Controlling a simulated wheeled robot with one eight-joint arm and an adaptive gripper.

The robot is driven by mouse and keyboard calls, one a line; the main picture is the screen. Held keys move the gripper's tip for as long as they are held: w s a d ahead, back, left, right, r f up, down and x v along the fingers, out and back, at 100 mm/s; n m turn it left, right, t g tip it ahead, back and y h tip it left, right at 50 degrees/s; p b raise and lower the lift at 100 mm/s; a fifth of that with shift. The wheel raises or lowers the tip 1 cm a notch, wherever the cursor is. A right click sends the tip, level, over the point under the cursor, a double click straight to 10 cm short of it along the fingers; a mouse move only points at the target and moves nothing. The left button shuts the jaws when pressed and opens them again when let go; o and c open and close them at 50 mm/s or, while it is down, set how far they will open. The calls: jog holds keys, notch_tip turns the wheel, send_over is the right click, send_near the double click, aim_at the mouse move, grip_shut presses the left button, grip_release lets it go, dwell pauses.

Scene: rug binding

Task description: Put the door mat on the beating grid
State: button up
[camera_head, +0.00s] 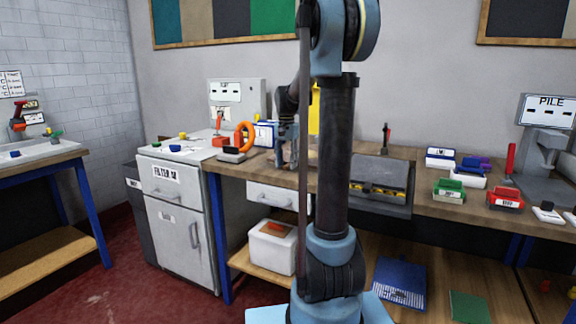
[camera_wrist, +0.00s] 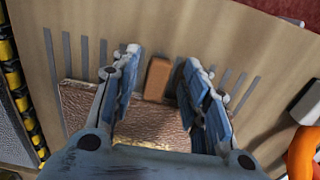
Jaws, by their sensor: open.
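In the wrist view a brown, rough-textured slab (camera_wrist: 150,127), which looks like the door mat, lies below my gripper. Dark parallel strips (camera_wrist: 84,62) on the pale wooden surface, probably the beating grid, show beyond and on both sides of it; the slab appears to lie over some of them. A small orange-brown block (camera_wrist: 157,78) shows between my fingers at the slab's far edge. My gripper (camera_wrist: 165,80) is open, a finger on each side of the block. In the head view my gripper (camera_head: 288,158) is low over the bench; the slab and strips are hidden there.
An orange ring-shaped tool (camera_head: 245,137) stands close on one side of my gripper. A dark tray with a yellow-and-black edge (camera_head: 378,190) is on the other. Several coloured boxes and a PILE machine (camera_head: 547,140) occupy the bench's right part. A white bin (camera_head: 272,248) sits below.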

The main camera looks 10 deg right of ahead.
notch_tip(320, 180, up, 11)
dwell(0.4)
jog(key=s+f+n, duration=0.1)
jog(key=s+f, duration=0.2)
jog(key=s, duration=0.3)
jog(key=s+f+n+t, duration=0.1)
jog(key=s+f, duration=0.2)
jog(key=s, duration=0.4)
jog(key=s+f+n, duration=0.2)
jog(key=s+f, duration=0.1)
jog(key=s, duration=0.3)
jog(key=s+f+n+t, duration=0.1)
jog(key=s+f+n, duration=0.2)
jog(key=s+f, duration=1.2)
jog(key=shift+s+d+f, duration=0.4)
jog(key=shift+f, duration=0.1)
jog(key=shift+w+f, duration=0.2)
jog(key=shift+w, duration=0.25)
jog(key=shift+o, duration=0.5)
